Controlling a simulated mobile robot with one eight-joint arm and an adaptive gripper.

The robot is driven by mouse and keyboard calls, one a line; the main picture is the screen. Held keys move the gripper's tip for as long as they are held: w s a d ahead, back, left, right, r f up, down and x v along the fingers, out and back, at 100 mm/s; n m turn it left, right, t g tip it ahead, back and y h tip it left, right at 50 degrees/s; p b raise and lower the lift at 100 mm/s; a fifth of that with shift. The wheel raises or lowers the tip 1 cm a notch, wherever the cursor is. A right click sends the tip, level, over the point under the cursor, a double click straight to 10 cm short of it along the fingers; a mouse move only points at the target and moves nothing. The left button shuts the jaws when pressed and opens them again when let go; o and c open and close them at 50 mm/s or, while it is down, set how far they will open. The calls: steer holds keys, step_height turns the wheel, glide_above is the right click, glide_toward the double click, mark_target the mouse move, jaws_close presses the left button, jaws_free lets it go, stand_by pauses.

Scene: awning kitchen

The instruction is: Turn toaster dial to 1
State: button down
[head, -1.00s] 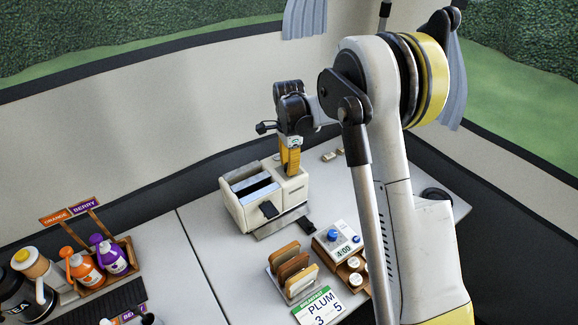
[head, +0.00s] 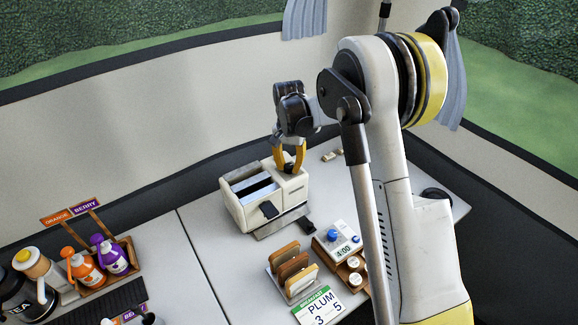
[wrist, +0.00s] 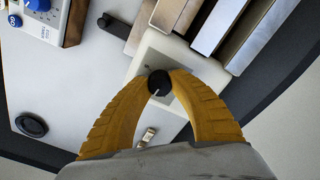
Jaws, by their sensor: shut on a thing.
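The cream toaster (head: 240,206) stands near the back of the grey counter, with two open slots on top. My gripper (head: 289,172) points down at the toaster's right end. In the wrist view, the small round black dial (wrist: 159,83) has a pale pointer mark. The yellow fingertips of my gripper (wrist: 159,76) are closed in on it from both sides. The dial's numbers are hidden or too small to read.
A bottle caddy (head: 103,266) is at the left. The counter between the caddy and toaster is mostly clear.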

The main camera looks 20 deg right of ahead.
steer(key=n, duration=0.5)
steer(key=shift+n, duration=0.3)
steer(key=n, duration=0.9)
steer(key=shift+n, duration=2.2)
steer(key=c, duration=1.1)
jaws_free()
